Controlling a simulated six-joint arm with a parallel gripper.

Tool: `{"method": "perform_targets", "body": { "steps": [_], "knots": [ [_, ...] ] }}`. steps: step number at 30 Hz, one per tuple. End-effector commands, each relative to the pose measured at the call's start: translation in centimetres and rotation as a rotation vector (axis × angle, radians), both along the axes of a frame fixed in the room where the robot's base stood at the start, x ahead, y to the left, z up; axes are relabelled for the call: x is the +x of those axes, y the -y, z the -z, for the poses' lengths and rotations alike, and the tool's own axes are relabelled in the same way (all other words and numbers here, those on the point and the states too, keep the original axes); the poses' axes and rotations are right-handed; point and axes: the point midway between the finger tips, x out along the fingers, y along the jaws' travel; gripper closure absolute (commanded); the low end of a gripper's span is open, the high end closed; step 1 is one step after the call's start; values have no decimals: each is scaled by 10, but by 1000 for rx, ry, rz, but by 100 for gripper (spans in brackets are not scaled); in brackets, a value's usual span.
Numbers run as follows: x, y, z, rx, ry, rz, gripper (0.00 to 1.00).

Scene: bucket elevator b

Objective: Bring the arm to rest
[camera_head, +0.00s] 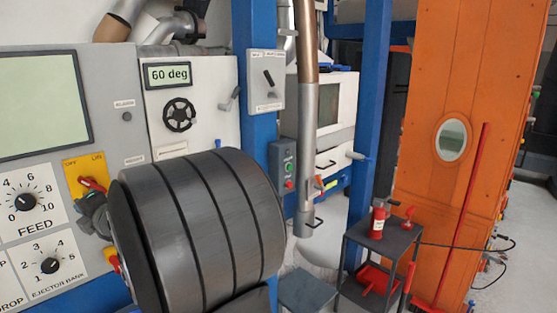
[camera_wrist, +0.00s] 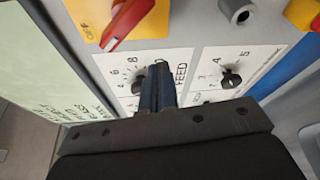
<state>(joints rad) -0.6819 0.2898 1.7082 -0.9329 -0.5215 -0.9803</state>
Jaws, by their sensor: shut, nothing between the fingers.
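My gripper (camera_wrist: 162,66) shows in the wrist view. Its two dark fingers are side by side, shut and empty. They point at the control panel and cover part of the FEED dial's label, beside its black knob (camera_wrist: 139,85). I cannot tell how far the tips are from the panel; no contact is visible. In the head view I cannot make out the gripper. The FEED dial (camera_head: 26,202) is in plain view there, with its pointer near 0.
A red switch (camera_head: 94,185) on a yellow plate and the ejector bank dial (camera_head: 49,265) are on the panel. A blue post (camera_head: 258,90), a hanging metal pipe (camera_head: 306,150), a dark cart (camera_head: 388,236) with a red bottle (camera_head: 377,220) and an orange tower (camera_head: 455,90) stand further right.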

Motion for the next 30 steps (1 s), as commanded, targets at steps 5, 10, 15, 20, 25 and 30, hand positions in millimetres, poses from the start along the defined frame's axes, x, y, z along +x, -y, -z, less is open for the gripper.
{"method": "perform_targets", "body": {
  "steps": [5, 10, 15, 20, 25, 30],
  "knots": [
    [-5, -8, -11, 177, -178, 2, 100],
    [-7, -13, -22, 346, -346, 3, 100],
    [-8, -16, -33, 515, -509, 0, 100],
    [-7, -16, -44, 676, -658, -10, 100],
    [-19, 8, -42, 723, -699, -10, 100],
    [-36, 36, -34, 720, -696, -11, 100]
  ]
}}
